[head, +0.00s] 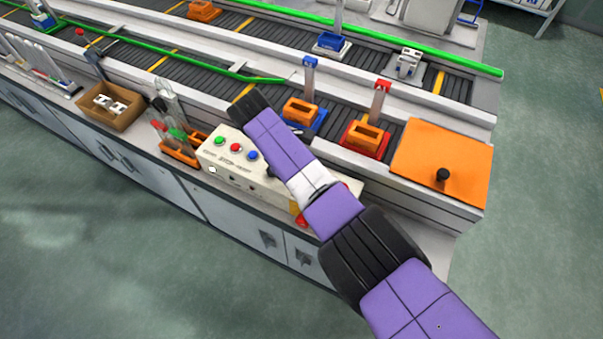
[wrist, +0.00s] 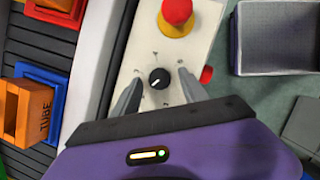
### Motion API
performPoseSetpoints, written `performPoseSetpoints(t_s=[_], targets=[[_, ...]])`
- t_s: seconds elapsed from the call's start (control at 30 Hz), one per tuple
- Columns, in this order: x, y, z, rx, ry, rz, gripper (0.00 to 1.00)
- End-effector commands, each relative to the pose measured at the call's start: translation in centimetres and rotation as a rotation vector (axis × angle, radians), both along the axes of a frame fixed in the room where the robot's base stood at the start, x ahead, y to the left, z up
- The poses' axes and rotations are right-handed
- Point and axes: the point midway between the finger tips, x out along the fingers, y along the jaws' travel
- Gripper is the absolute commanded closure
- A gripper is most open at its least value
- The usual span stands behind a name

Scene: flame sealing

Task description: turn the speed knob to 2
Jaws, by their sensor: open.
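The black speed knob (wrist: 159,78) sits on the pale control box (wrist: 150,45) in the wrist view. Its white pointer line slants toward the lower left. Small dial marks surround it, too small to read. My gripper (wrist: 160,84) is open, with one grey finger on each side of the knob and visible gaps between. I cannot tell how far above the panel the fingertips are. In the head view the control box (head: 218,172) shows beside the conveyor, but my purple arm hides the knob and my gripper.
A red emergency stop (wrist: 177,12) on a yellow base stands near the knob. A red part (wrist: 206,75) sticks out at the box's side. Green, red and blue buttons (head: 236,147) are on the box. An orange block (wrist: 25,112) stands on the conveyor.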

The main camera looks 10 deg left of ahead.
Motion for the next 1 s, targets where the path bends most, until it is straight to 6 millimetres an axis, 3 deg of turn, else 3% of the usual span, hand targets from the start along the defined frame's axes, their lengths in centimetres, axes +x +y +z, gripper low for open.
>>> performPoseSetpoints(t_s=[0.5, 1.0], targets=[[-0.4, 2.7, 6.4, 0.002, -0.002, 0.001, 0.49], [-0.5, 3.0, 7.1, 0.001, 0.000, 0.001, 0.49]])
